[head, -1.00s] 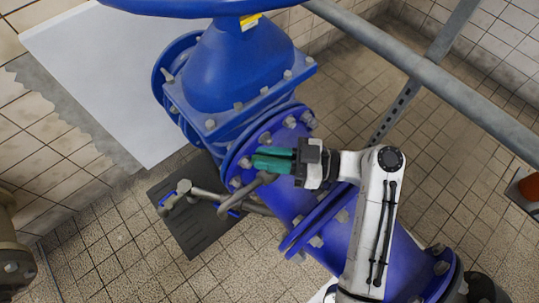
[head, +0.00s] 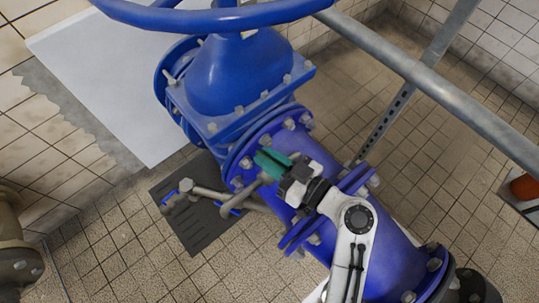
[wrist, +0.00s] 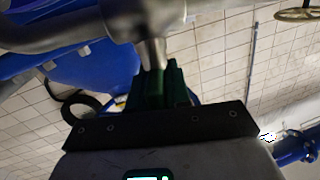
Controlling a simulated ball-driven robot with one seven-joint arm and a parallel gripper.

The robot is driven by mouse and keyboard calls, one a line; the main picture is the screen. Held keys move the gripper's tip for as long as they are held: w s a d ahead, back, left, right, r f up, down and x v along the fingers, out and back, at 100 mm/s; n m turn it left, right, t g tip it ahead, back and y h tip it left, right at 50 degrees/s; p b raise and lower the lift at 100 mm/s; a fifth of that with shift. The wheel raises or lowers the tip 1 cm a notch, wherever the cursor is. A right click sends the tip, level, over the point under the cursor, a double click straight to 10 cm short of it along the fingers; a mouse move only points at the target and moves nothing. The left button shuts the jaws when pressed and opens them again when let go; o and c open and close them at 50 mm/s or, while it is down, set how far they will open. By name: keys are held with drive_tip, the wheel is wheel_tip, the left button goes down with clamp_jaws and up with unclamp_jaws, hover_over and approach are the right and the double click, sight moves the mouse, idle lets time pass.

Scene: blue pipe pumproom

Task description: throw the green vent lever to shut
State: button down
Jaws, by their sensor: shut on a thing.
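My gripper (head: 264,160), with green fingers, is over the top of the blue pipe's near flange in the head view. In the wrist view its fingers (wrist: 160,82) are shut around the end of a grey metal bar. That bar looks like the vent lever (head: 253,192); it shows as bare grey metal, and I see no green on it apart from my fingers. Its end in the wrist view (wrist: 150,48) runs down between the fingertips. The grip itself is hidden in the head view by my fingers and wrist.
The large blue valve (head: 240,75) with its handwheel (head: 215,18) stands just beyond my gripper. Grey side piping (head: 190,193) sits over a dark floor grate (head: 195,225). A grey rail (head: 430,75) crosses at the right. Tiled floor is open beyond the pipe.

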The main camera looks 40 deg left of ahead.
drive_tip(key=shift+m+t+p, duration=0.3)
drive_tip(key=shift+m+t, duration=0.8)
drive_tip(key=shift+t, duration=0.7)
drive_tip(key=shift+w, duration=0.1)
drive_tip(key=c, duration=1.2)
unclamp_jaws()
drive_tip(key=shift+o, duration=0.2)
drive_tip(key=s+d, duration=0.1)
drive_tip(key=d, duration=0.9)
drive_tip(key=shift+d+r+b, duration=0.3)
drive_tip(key=shift+d+r, duration=0.05)
drive_tip(key=shift+s, duration=0.1)
